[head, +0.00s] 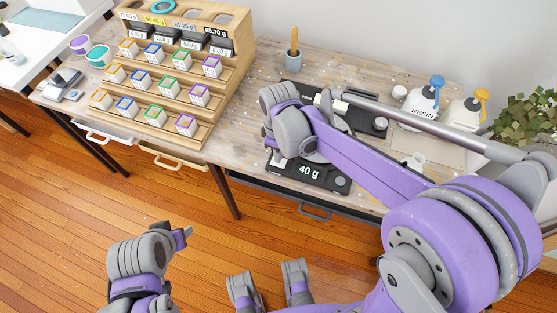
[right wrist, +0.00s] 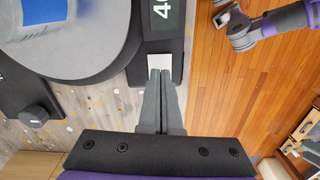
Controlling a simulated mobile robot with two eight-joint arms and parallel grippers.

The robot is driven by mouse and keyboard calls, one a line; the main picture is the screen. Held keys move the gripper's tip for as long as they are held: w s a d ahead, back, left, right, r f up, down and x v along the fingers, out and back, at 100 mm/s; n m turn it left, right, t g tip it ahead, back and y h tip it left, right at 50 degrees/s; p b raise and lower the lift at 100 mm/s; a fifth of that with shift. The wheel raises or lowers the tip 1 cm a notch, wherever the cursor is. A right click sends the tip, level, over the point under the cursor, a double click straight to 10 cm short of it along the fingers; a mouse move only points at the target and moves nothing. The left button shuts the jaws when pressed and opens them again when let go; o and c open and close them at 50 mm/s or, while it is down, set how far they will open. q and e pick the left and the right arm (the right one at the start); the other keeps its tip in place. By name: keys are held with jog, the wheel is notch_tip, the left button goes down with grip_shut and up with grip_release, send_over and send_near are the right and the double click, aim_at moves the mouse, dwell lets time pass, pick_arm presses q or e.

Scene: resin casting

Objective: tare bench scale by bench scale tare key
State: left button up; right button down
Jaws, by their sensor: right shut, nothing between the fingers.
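The bench scale (head: 335,181) is black and flat, near the front of the bench, and its display reads 40 g. In the right wrist view, a small pale square key (right wrist: 166,64) sits on its black housing, and I take it for the tare key. My right gripper (right wrist: 163,74) is shut and empty, fingertips right at this key; contact cannot be told. In the head view, my right wrist and arm cover much of the scale. A blue-labelled container (right wrist: 40,17) stands on the round grey pan (right wrist: 108,62). My left gripper (head: 183,238) is over the floor; its jaw state is unclear.
Behind the scale is another dark device (head: 380,124). RESIN bottles (head: 422,100) stand at the back right. A stepped wooden rack (head: 216,124) with several small boxes stands at left. Wooden floor (head: 60,230) lies before the bench.

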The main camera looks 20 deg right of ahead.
jog(key=shift+f+b, duration=0.45)
jog(key=shift+f, duration=0.25)
dwell(0.4)
notch_tip(320, 180, up, 5)
jog(key=p, duration=0.3)
jog(key=shift+p, duration=0.4)
dwell(0.4)
jog(key=s+d+r+m+t+p, duration=0.2)
jog(key=s+d+r+m, duration=0.1)
jog(key=s, duration=0.4)
jog(key=s+d+r+m+t+p, duration=0.3)
jog(key=s+r+m, duration=0.2)
jog(key=s+m, duration=0.1)
jog(key=shift+s+d+m, duration=0.3)
jog(key=shift+s+m, duration=0.1)
jog(key=shift+s, duration=0.1)
